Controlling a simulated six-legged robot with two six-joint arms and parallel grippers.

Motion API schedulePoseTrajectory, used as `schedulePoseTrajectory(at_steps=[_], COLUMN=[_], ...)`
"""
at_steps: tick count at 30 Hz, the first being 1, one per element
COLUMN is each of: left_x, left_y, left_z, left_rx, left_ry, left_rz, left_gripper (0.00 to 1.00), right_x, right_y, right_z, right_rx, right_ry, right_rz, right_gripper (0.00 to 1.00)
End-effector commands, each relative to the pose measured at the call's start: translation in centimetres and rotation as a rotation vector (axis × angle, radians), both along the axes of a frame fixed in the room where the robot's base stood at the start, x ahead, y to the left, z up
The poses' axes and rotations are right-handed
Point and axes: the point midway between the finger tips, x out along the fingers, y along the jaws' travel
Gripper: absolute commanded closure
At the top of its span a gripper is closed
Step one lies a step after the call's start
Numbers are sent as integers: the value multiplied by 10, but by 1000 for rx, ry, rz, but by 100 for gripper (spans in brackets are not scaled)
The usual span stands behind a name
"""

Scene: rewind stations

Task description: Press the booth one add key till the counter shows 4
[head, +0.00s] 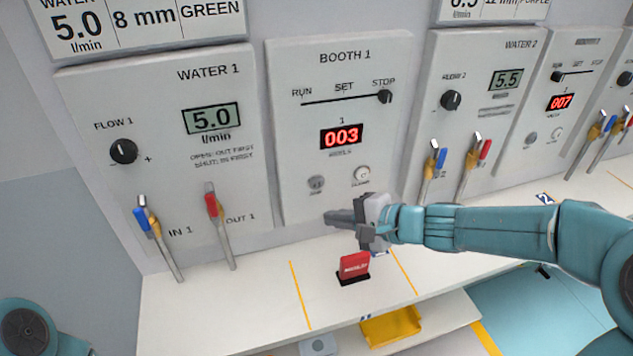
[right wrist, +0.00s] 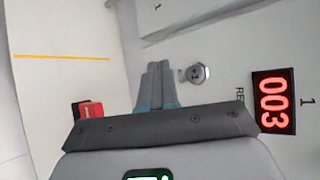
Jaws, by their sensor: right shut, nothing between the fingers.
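The Booth 1 panel (head: 290,120) has a red counter (head: 342,136) reading 003, which also shows in the right wrist view (right wrist: 273,102). Below it are a grey round key (head: 316,183) on the left and a paler round key (head: 362,174) on the right; their small labels are hard to read. My right gripper (head: 330,217) is shut and empty, just below the left key. In the right wrist view the shut fingertips (right wrist: 159,66) are beside one round key (right wrist: 195,73) and look apart from it. The other key is hidden there. My left gripper is out of view.
A red block on a black base (head: 354,266) stands on the white shelf (head: 235,295) under the panel. The Water 1 panel (head: 160,110) with blue and red levers is left, Water 2 (head: 490,50) right. A yellow tray (head: 392,325) sits lower.

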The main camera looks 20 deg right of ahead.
Motion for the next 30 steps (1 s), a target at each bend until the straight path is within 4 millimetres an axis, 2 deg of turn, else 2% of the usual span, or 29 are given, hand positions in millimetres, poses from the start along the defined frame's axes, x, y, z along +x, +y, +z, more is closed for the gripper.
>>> schedulePoseTrajectory(at_steps=[1, 8, 15, 30], left_x=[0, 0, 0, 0], left_y=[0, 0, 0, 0], left_z=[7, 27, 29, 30], left_rx=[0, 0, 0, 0], left_ry=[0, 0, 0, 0], left_rz=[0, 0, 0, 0], left_gripper=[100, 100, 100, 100], right_x=[7, 41, 64, 69], right_y=[1, 2, 2, 3], right_z=[3, 3, 1, 0], right_rx=[0, 0, -1, -1], right_ry=[2, 2, -1, -1], right_rz=[1, 1, 0, 0], right_gripper=[100, 100, 100, 100])
